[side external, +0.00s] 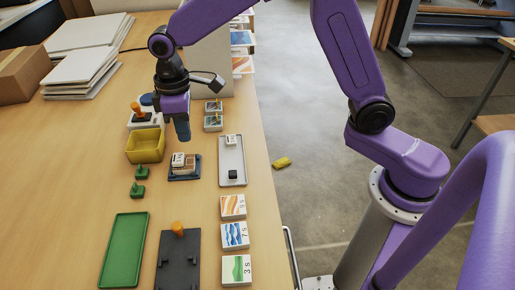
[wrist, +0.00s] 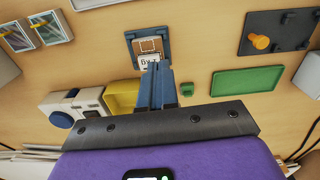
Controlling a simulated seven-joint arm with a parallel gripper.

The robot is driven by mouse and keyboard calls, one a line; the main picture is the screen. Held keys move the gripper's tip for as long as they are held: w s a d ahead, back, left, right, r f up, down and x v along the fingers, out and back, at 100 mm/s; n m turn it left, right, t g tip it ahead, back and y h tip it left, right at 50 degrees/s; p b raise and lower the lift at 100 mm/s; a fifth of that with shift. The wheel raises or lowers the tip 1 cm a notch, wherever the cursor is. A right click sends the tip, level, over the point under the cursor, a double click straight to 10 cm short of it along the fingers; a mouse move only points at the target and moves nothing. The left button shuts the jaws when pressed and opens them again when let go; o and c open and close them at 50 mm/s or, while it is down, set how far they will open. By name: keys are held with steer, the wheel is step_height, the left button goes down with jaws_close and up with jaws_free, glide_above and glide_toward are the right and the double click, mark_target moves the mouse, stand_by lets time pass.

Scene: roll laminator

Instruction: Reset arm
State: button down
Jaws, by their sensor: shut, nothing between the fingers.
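My gripper (side external: 184,132) hangs over the wooden table in the side external view, its blue fingers pointing down and together. It is shut and empty, above and just behind a small blue tray (side external: 184,178) that holds light blocks. In the wrist view my gripper's fingers (wrist: 157,72) reach up toward the same blue tray (wrist: 131,50), and a block marked "kg" (wrist: 149,60) shows partly at the fingertips. I cannot tell from the wrist view how far apart the fingers and the block are.
A yellow bin (side external: 145,147) and a white machine with an orange knob (side external: 143,117) stand left of my gripper. A grey tray (side external: 232,170), picture cards (side external: 235,235), a green tray (side external: 123,248) and a dark plate with an orange knob (side external: 178,268) lie nearby. A yellow item (side external: 282,162) lies on the floor.

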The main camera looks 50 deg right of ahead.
steer(key=s+d+n, duration=0.1)
steer(key=s+d, duration=0.4)
steer(key=s, duration=0.4)
steer(key=s+d+r+n, duration=0.1)
steer(key=s+d, duration=0.5)
steer(key=s, duration=0.4)
steer(key=s+d+r+n, duration=0.1)
steer(key=s+d, duration=0.4)
steer(key=s, duration=0.4)
steer(key=shift+s+d, duration=0.15)
steer(key=shift+s, duration=0.15)
